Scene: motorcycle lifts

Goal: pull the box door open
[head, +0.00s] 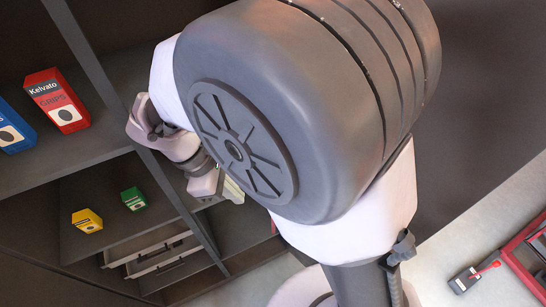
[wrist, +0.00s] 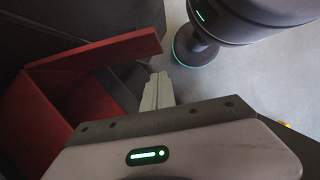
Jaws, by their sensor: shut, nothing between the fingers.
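In the wrist view a red box (wrist: 35,115) stands at the left, with its dark inside partly visible. A red panel (wrist: 95,48), which looks like its door, stands out from the box toward the right, so the door appears open. My gripper (wrist: 157,88) is shut and empty, its pale fingers together just past the panel's free end, on the side of the box opening. I cannot tell whether they touch the panel. In the head view my gripper (head: 233,190) shows beside the shelf, partly behind my arm, which hides most of the box.
A dark shelf unit (head: 105,80) at the left holds a red carton (head: 58,100), a blue carton (head: 12,128), a yellow one (head: 87,220) and a green one (head: 133,198). Drawers (head: 160,255) are below. A red frame (head: 525,260) stands at the lower right on pale floor.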

